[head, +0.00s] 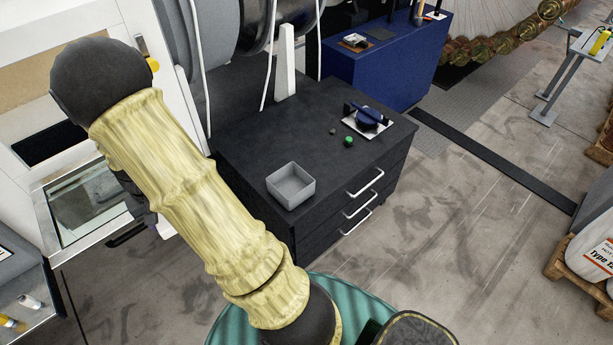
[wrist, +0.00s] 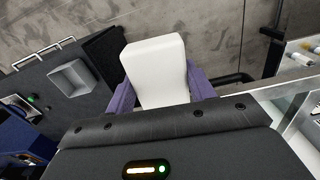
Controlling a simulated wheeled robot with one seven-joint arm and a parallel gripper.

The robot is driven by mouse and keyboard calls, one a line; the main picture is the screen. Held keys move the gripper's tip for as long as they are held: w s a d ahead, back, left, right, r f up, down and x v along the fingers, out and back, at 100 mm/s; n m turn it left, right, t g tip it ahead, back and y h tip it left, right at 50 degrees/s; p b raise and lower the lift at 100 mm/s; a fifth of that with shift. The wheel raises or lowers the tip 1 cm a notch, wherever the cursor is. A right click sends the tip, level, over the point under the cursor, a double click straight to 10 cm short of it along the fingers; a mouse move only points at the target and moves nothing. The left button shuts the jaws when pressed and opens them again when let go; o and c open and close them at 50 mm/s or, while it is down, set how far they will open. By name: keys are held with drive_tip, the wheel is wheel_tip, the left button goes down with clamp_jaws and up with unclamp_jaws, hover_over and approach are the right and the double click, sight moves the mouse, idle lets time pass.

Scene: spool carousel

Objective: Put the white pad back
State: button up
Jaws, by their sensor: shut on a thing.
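The white pad (wrist: 156,70) is a pale block with rounded edges, large in the middle of the wrist view. My gripper (wrist: 161,92) is shut on it, with one purple finger on each side. The pad hides part of the floor and of what lies beneath it.
A dark drawer cabinet (head: 250,140) carries an open grey bin (head: 290,185), a small green knob (head: 348,141) and a blue-handled device (head: 367,117). A glass-topped frame (head: 90,205) stands at left. A blue cabinet (head: 385,62) stands behind.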

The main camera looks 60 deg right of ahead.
drive_tip(key=a+f+b, duration=0.3)
drive_tip(key=f+b, duration=0.2)
drive_tip(key=b, duration=0.1)
drive_tip(key=shift+a+f, duration=0.35)
drive_tip(key=shift+a, duration=0.05)
drive_tip(key=shift+s+a, duration=0.1)
